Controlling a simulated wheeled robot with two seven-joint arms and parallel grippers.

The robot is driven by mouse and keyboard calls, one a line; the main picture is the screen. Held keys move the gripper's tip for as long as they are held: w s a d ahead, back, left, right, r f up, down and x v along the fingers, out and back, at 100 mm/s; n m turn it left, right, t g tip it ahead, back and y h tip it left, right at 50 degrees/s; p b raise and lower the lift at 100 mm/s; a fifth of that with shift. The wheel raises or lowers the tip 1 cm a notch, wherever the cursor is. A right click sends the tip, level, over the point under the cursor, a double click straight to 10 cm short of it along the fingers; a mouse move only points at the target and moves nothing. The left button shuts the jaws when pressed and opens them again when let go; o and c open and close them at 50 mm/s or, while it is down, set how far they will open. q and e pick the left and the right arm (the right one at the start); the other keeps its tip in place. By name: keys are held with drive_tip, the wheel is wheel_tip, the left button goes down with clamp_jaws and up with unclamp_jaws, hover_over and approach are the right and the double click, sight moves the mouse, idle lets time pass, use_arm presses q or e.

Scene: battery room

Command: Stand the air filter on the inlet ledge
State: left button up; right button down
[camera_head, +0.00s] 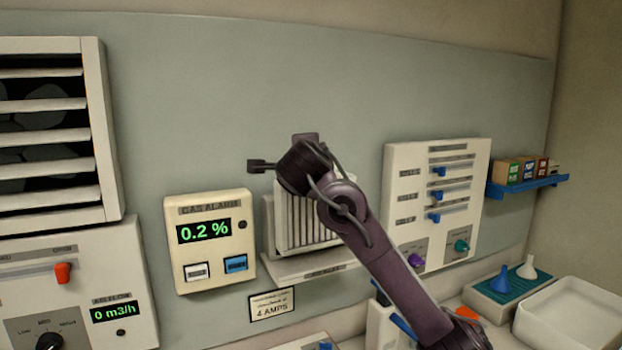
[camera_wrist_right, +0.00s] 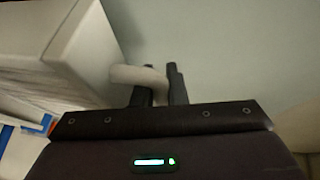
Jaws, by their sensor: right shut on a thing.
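The air filter (camera_head: 300,232) is a pale box with a ribbed front face. It is upright at the inlet ledge (camera_head: 290,272), a pale shelf on the wall panel. Its lower edge appears at the ledge surface, but I cannot tell whether it bears on it. My right gripper (camera_wrist_right: 158,88) is shut on the filter's pale looped handle (camera_wrist_right: 135,74), with the filter body (camera_wrist_right: 62,45) at the left in the wrist view. In the head view my right wrist and arm cover the filter's upper right part and hide the fingertips. My left gripper is not in view.
A gas alarm box (camera_head: 210,262) is close left of the ledge, and a slider panel (camera_head: 405,165) is to the right. A louvred vent (camera_head: 112,140) is at far left. A blue shelf (camera_head: 530,186) with small boxes, funnels on a tray (camera_head: 490,289) and a white bin (camera_head: 570,338) are at right.

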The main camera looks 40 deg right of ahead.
wheel_tip(320, 180, down, 3)
drive_tip(key=shift+r, duration=0.1)
drive_tip(key=shift+f, duration=0.4)
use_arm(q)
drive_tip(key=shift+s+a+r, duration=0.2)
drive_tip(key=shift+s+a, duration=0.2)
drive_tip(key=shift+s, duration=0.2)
use_arm(e)
drive_tip(key=shift+f, duration=0.2)
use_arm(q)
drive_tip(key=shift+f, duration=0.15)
use_arm(e)
drive_tip(key=c, duration=1.5)
unclamp_jaws()
drive_tip(key=shift+o, duration=0.2)
